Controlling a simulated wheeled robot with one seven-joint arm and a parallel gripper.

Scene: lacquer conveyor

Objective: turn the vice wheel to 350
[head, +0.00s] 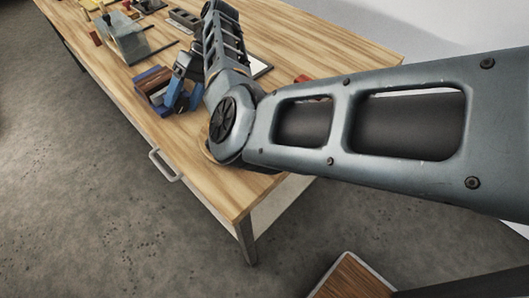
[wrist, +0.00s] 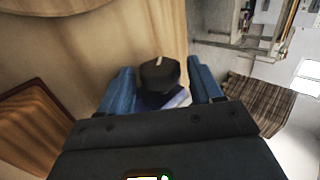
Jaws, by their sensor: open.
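The vice wheel appears in the wrist view as a dark round knob (wrist: 160,72) with a pale mark on its upper edge. My gripper (wrist: 157,68) has its two blue fingers apart, one on each side of the knob. I cannot tell whether either finger touches it. In the head view my gripper (head: 183,92) is low over the bench, just right of a brown, blue and dark red block-like body (head: 153,82), which looks like the vice. The wheel is hidden there by my gripper and arm. No scale numbers are readable.
The wooden workbench (head: 205,190) has a drawer handle (head: 165,165) on its front edge. A red item (head: 302,79) is partly hidden behind my arm. The bench's near-left top is clear.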

